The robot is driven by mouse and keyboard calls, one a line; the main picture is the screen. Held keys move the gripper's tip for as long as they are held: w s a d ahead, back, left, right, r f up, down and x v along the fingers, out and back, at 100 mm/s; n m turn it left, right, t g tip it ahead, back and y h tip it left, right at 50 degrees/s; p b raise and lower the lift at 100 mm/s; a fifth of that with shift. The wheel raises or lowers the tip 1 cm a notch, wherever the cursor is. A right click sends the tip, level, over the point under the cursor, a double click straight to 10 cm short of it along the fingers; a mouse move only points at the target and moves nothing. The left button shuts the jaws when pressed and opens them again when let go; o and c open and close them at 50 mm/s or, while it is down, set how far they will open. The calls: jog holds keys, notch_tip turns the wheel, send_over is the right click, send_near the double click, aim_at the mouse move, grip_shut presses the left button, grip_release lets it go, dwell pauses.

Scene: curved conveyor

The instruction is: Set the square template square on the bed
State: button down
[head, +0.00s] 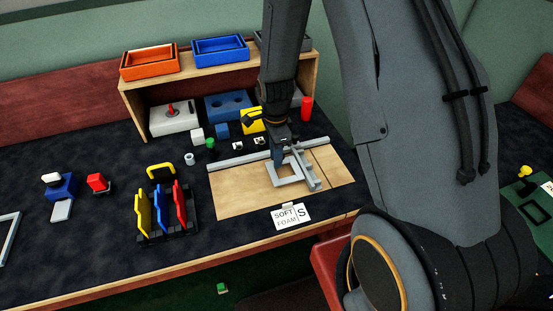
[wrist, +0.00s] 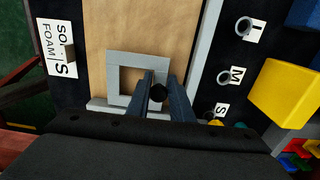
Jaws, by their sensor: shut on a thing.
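The square template (wrist: 115,75) is a light grey frame with a square opening. It also shows in the head view (head: 285,183), over the tan bed (head: 235,190) near its right part. A long grey fence (head: 240,158) runs along the bed's back edge, and a short grey bar (head: 308,173) lies right of the template. The template is close to both; I cannot tell whether it touches them or rests fully on the bed.
A white "SOFT FOAM S" card (head: 291,216) lies at the bed's front edge. Small blocks and a yellow block (head: 252,120) stand behind the fence, below a wooden shelf (head: 220,70). A rack with coloured plates (head: 165,210) stands left. The bed's left half is clear.

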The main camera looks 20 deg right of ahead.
jog(key=shift+f, duration=1)
jog(key=c, duration=1.6)
grip_release()
jog(key=shift+f, duration=0.1)
jog(key=shift+o, duration=0.2)
notch_tip(320, 180, up, 11)
jog(key=b, duration=0.2)
jog(key=s+r+n, duration=0.3)
jog(key=s+n, duration=0.4)
jog(key=n, duration=0.2)
jog(key=s+r+n+t, duration=0.1)
jog(key=s+r+n, duration=0.3)
jog(key=s+n, duration=0.3)
jog(key=shift+r+n, duration=0.2)
jog(key=shift+n, duration=0.8)
